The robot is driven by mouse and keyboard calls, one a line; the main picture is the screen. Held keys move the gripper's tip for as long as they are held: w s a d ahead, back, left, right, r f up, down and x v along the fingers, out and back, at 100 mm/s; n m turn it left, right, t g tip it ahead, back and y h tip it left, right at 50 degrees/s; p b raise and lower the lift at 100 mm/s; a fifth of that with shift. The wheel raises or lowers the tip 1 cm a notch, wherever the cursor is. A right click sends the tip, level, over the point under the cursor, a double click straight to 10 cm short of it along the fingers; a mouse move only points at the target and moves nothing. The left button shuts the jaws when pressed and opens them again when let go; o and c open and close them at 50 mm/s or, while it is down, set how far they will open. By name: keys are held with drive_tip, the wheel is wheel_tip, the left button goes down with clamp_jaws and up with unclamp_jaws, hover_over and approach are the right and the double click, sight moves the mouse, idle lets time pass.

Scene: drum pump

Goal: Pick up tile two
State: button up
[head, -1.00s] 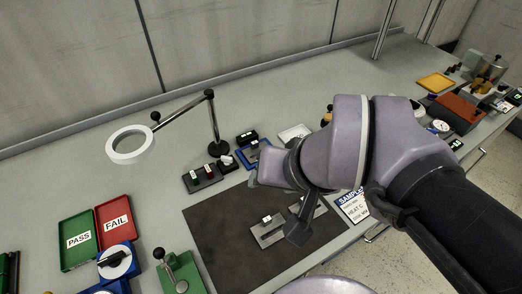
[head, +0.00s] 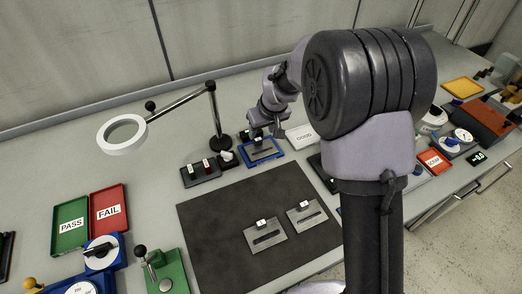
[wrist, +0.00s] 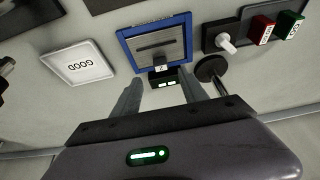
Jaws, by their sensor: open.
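A grey slotted tile (wrist: 158,48) with a small white tag lies in a blue tray (wrist: 122,42). The tag is too small to read surely. In the head view this tile (head: 262,147) shows beside my gripper (head: 267,130). In the wrist view my gripper (wrist: 160,84) is open, with its fingers either side of the tag end and nothing held. Two similar slotted tiles, a left one (head: 268,239) and a right one (head: 308,220), lie on the dark mat with small tags, also too small to read surely.
A white GOOD tray (wrist: 77,62) stands near the blue tray. A stand with red and green blocks (wrist: 262,31) and the magnifier's post base (wrist: 210,68) are close on the other side. The dark mat (head: 215,245) has bare room.

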sight(259, 140)
drive_tip(key=b+x, duration=0.1)
drive_tip(key=x, duration=0.1)
drive_tip(key=b+x, duration=0.1)
drive_tip(key=x, duration=0.3)
drive_tip(key=shift+s+f+b, duration=0.15)
drive_tip(key=shift+s+b, duration=0.1)
drive_tip(key=shift+b, duration=0.15)
clamp_jaws()
